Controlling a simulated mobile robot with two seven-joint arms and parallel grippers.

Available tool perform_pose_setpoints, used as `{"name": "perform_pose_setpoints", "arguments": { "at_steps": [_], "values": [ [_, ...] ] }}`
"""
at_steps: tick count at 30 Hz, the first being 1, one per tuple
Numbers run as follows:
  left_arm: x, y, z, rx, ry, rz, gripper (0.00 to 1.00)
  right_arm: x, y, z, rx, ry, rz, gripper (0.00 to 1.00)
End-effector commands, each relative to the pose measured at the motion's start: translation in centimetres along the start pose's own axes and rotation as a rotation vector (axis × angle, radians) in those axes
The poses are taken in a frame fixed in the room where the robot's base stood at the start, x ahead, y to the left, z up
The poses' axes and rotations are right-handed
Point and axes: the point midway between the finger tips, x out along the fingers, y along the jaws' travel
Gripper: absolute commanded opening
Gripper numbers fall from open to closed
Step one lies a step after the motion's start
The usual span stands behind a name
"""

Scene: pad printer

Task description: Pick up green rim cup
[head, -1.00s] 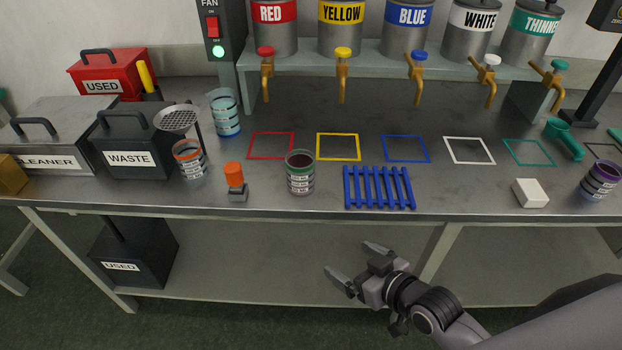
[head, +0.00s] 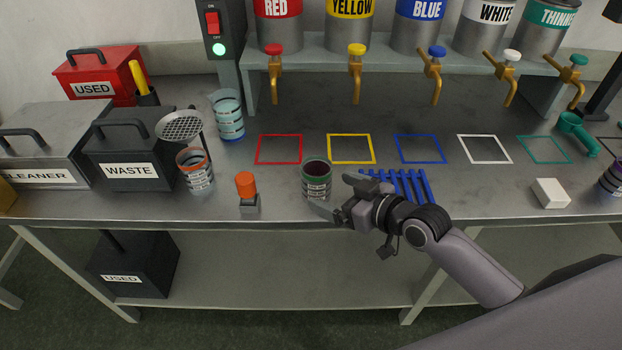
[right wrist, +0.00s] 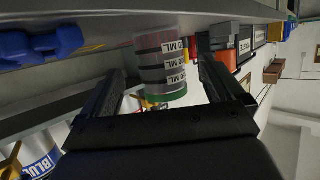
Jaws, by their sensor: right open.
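The green rim cup (head: 317,180) stands upright near the front edge of the bench, with dark content inside. It is clear with dark bands and white volume labels. My right gripper (head: 331,195) is open just to the right and front of the cup. In the right wrist view the cup (right wrist: 161,68) shows between the two open fingers (right wrist: 165,90), its green rim toward the lower side. I cannot tell whether a finger touches it. My left gripper is not in view.
A blue rack (head: 400,184) lies right of the cup, partly behind my right gripper. An orange-topped item (head: 247,190) and an orange-rimmed cup (head: 195,172) stand to the left. A white block (head: 550,193) is at right. Red and yellow outlined squares (head: 279,149) lie behind the cup, empty.

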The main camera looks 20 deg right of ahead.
Motion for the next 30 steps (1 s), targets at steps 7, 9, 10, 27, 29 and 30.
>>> {"name": "perform_pose_setpoints", "arguments": {
  "at_steps": [7,9,10,27,29,30],
  "values": [
    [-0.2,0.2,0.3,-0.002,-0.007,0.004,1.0,2.1,0.0,-0.2,0.002,0.003,0.0,0.95],
    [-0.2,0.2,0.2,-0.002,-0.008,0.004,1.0,3.0,0.0,-0.3,0.002,0.003,-0.001,0.95],
    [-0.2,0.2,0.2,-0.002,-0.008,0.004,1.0,3.4,0.1,-0.3,0.003,0.003,-0.001,0.95],
    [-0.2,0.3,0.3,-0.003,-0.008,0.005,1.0,6.4,0.1,-0.3,0.0,0.001,0.0,0.95],
    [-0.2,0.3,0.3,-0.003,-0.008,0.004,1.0,6.3,0.1,-0.3,0.0,0.001,0.0,0.75],
    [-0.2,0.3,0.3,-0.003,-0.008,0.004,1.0,6.3,0.1,-0.3,0.0,0.001,0.0,0.62]
  ]
}}
